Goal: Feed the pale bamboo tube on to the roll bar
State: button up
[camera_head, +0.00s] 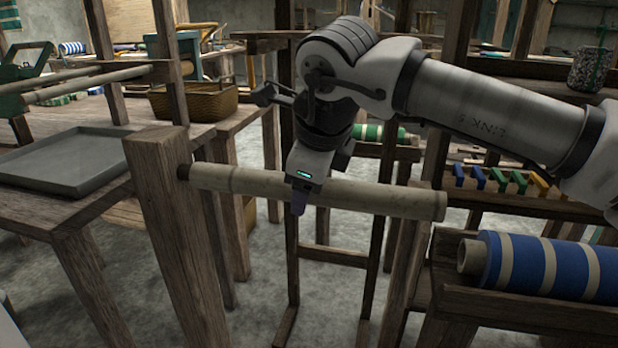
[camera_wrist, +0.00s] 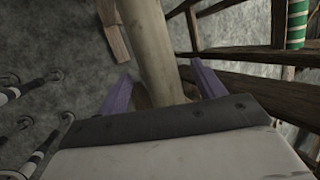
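The pale bamboo tube (camera_head: 380,198) lies nearly level in the head view. Its left end is close to the wooden post (camera_head: 168,210), and its right end is free in the air. A short dark stub of the roll bar (camera_head: 184,172) shows between post and tube; the rest of the bar is hidden, apparently inside the tube. My gripper (camera_head: 299,203) is at the tube's middle, pointing down. In the wrist view the tube (camera_wrist: 150,45) runs between my purple fingers (camera_wrist: 160,75), with a visible gap at the right finger, so the gripper looks open around it.
A blue-and-cream striped roll (camera_head: 545,265) lies on a wooden bench at the right, near the tube's free end. A grey tray (camera_head: 75,160) and a wicker basket (camera_head: 210,103) are on tables at the left. Wooden frames stand behind the tube.

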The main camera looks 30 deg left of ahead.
jog(key=p+v, duration=0.3)
jog(key=v, duration=1)
jog(key=shift+d+r, duration=0.2)
jog(key=shift+r, duration=0.1)
jog(key=shift+s, duration=0.2)
